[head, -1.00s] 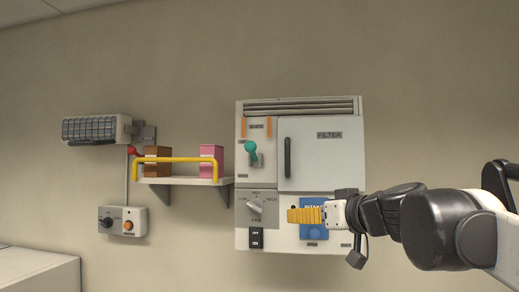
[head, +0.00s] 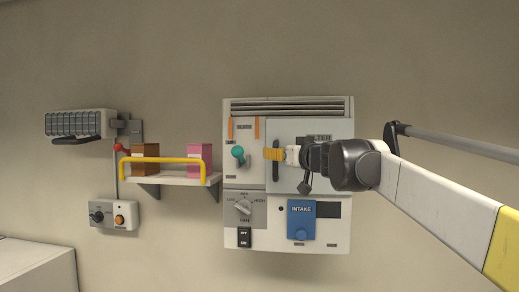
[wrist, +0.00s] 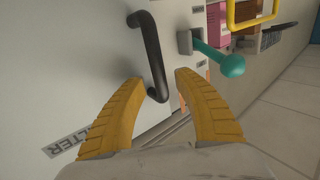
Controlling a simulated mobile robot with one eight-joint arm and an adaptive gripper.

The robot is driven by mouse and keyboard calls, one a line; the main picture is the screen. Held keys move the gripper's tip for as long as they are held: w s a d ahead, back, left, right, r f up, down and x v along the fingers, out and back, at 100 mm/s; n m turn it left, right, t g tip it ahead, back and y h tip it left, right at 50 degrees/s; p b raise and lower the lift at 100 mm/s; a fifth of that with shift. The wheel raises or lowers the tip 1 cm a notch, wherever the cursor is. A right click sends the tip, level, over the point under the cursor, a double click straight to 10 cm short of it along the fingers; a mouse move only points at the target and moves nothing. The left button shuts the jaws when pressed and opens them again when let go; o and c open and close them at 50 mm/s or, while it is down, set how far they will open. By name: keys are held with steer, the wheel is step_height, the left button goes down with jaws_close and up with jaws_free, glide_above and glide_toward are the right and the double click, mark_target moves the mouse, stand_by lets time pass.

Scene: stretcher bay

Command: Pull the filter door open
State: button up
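The filter door (head: 292,128) is a pale panel at the upper right of the wall unit and sits shut. Its black bar handle (head: 275,176) stands upright at the door's left edge, partly hidden behind my fingers in the head view. My gripper (head: 272,154) is in front of the handle. In the wrist view the yellow fingers (wrist: 162,80) are apart, with the near end of the black handle (wrist: 151,52) showing between the tips. I cannot tell whether either finger touches it.
A teal-knobbed lever (head: 237,152) is close left of the handle. Below are a fan dial (head: 243,207), a black rocker switch (head: 244,237) and a blue intake cover (head: 301,220). A shelf with a yellow rail (head: 165,160) holds boxes at left.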

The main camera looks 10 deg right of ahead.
steer(key=shift+w+a, duration=0.15)
steer(key=shift+w, duration=0.35)
jaws_close()
steer(key=shift+s, duration=0.15)
